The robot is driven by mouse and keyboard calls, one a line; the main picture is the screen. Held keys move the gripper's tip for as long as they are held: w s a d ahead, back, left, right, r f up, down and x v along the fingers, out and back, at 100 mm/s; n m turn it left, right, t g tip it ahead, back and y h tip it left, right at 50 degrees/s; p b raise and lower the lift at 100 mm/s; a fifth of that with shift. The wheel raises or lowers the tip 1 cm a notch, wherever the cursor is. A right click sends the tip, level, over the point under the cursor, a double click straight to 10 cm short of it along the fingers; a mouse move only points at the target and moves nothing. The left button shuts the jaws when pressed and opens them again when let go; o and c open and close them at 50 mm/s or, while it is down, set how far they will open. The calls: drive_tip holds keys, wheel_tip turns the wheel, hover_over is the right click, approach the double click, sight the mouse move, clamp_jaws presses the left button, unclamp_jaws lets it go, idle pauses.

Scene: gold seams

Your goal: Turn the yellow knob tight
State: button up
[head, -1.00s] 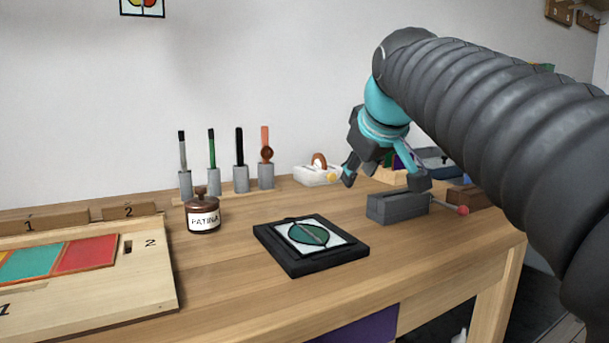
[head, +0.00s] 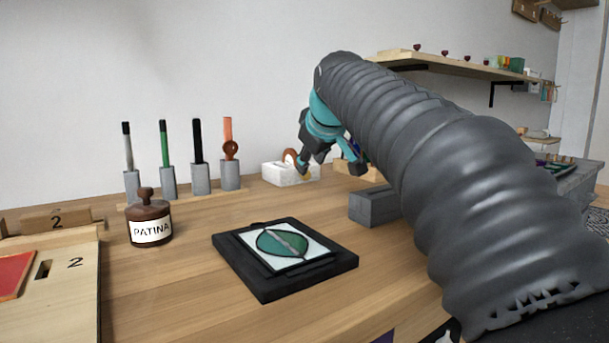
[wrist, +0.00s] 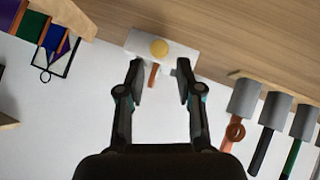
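The yellow knob (wrist: 159,48) is a round disc on the front of a white block (wrist: 134,40) in the wrist view. In the head view my gripper (head: 332,170) hangs near the block; the exact gap to the knob is unclear.
A rack of tools in grey holders (head: 200,178) stands left of the block. A patina jar (head: 148,222), a black stand with a green disc panel (head: 258,285) and a grey vise-like block (head: 374,206) are nearer. Bare wood lies between them.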

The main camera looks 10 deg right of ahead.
sight(308, 187)
drive_tip(key=shift+x, duration=2.5)
drive_tip(key=shift+d, duration=0.15)
drive_tip(key=shift+r, duration=0.1)
clamp_jaws()
